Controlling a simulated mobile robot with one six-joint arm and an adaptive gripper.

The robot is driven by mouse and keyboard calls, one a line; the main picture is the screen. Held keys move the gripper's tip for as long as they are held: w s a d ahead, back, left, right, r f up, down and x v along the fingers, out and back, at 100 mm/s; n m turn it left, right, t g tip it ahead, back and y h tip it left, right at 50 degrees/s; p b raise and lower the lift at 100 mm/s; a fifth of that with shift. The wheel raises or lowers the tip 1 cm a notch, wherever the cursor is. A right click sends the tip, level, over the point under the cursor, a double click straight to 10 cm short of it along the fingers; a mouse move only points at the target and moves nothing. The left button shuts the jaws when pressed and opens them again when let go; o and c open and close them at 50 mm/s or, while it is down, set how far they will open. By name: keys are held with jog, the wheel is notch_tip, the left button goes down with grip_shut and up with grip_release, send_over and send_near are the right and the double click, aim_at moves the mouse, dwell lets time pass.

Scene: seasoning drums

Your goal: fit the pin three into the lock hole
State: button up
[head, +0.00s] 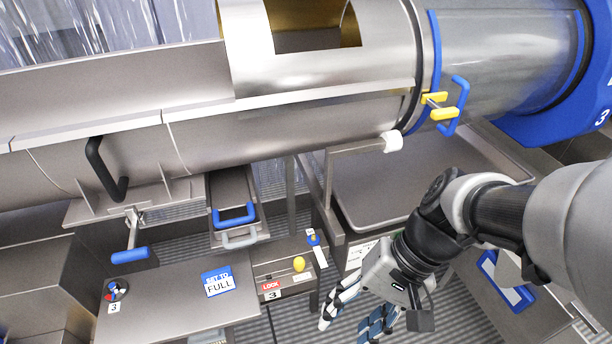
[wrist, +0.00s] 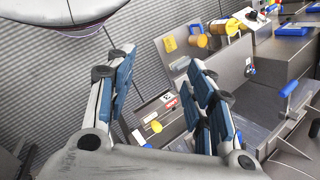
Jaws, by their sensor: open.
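A small pin-like piece with a blue and yellow top (head: 314,240) and a white tag stands at the right end of a grey ledge in the head view. A yellow knob (head: 299,264) is on the ledge beside it and shows in the wrist view (wrist: 156,127). A red LOCK label (head: 270,286) with a "3" plate marks the ledge's front; the lock hole itself cannot be made out. My gripper (head: 348,322) is open, in front and to the right of the ledge. In the wrist view its fingers (wrist: 160,65) are apart with nothing between them.
A flat panel with a SET TO FULL sign (head: 218,282) and a selector knob (head: 116,290) lies left of the ledge. The large metal drum (head: 310,100) spans above. A blue-handled drawer (head: 235,214) is behind. Striped floor is open below my gripper.

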jog(key=w+a+f+m+t+y, duration=0.2)
jog(key=w+a+f+m+y, duration=0.1)
jog(key=w+f+m+y, duration=0.65)
jog(key=m+t+h, duration=0.3)
jog(key=m+t, duration=1)
jog(key=m, duration=0.2)
send_near(303, 266)
jog(key=shift+n, duration=0.25)
jog(key=x, duration=0.6)
jog(key=shift+w+a+b, duration=0.15)
jog(key=shift+a+b, duration=0.15)
jog(key=b+x, duration=0.1)
jog(key=x, duration=0.4)
jog(key=shift+w+f, duration=0.1)
jog(key=shift+w, duration=0.1)
jog(key=shift+c, duration=0.5)
grip_shut()
